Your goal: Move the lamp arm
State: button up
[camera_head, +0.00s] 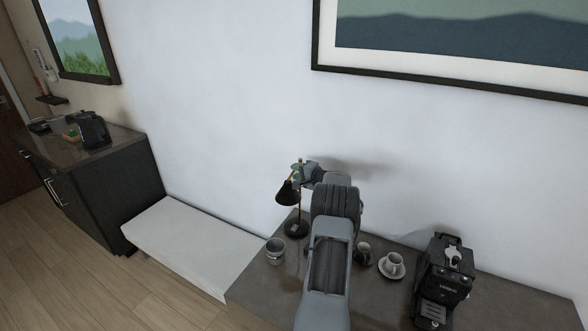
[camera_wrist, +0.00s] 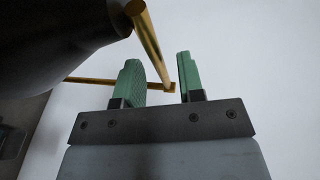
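The desk lamp has a black shade (camera_head: 287,193), a thin upright stem and a round black base (camera_head: 297,229) on the desk. Its brass arm (camera_wrist: 150,45) shows large in the wrist view, with a second brass rod (camera_wrist: 95,81) running across to meet it. The dark shade (camera_wrist: 60,40) fills the upper left there. My gripper (camera_wrist: 158,58) has two green fingers spread apart, with the brass arm's lower end appearing in the gap between them. I cannot tell whether either finger touches it. In the head view my gripper (camera_head: 297,167) is at the lamp's top.
On the brown desk (camera_head: 255,292) stand a grey cup (camera_head: 275,251), a white cup on a saucer (camera_head: 392,264) and a black coffee machine (camera_head: 443,278). A white bench (camera_head: 190,240) is to the left. The wall is close behind the lamp.

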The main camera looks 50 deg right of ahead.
jog(key=shift+w+f, duration=0.15)
jog(key=shift+w, duration=0.7)
jog(key=shift+c, duration=0.2)
grip_shut()
